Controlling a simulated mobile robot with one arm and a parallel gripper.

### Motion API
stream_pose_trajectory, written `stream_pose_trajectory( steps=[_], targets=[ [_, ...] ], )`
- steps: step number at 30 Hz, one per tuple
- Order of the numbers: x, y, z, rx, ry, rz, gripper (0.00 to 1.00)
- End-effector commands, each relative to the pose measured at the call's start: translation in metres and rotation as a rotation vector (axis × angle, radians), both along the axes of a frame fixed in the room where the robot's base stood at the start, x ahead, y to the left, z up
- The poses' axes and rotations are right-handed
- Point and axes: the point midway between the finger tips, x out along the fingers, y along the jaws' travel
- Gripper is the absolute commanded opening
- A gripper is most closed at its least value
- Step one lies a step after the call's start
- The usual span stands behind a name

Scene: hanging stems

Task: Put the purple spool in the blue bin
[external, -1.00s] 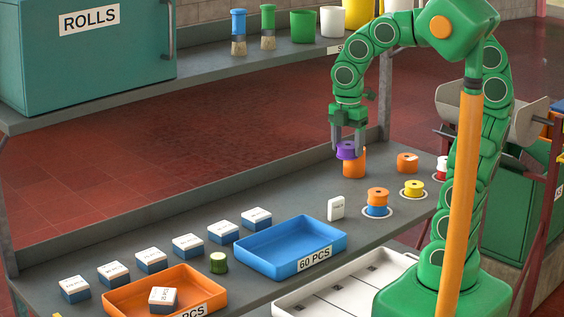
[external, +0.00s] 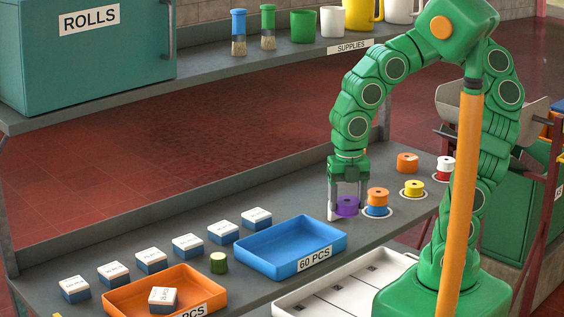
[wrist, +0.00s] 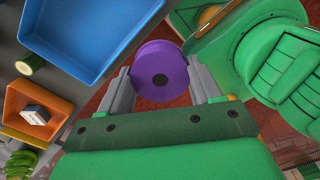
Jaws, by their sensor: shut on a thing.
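The purple spool (external: 347,206) is between the two fingers of my gripper (external: 347,209), which is shut on it. In the wrist view the purple spool (wrist: 160,76) shows its round face with a dark centre hole, a grey finger on each side. The blue bin (external: 252,255), labelled 60 PCS, stands to the left of my gripper in the external view and looks empty. It also shows at the top left of the wrist view (wrist: 112,72). I cannot tell how far the spool is above the table.
An orange-and-blue spool stack (external: 377,198) stands just right of my gripper. A yellow spool (external: 414,187) and an orange spool (external: 407,160) are farther right. A green roll (external: 218,263) and an orange bin (external: 130,297) lie left of the blue bin.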

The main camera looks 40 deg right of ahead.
Motion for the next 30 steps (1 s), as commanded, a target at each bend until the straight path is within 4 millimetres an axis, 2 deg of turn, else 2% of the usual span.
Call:
stream_pose_trajectory(
  steps=[5, 30],
  targets=[
    [0.008, 0.006, -0.006, -0.004, 0.004, 0.008, 0.28],
    [0.084, 0.050, -0.050, 0.000, 0.001, 0.006, 0.28]
  ],
)
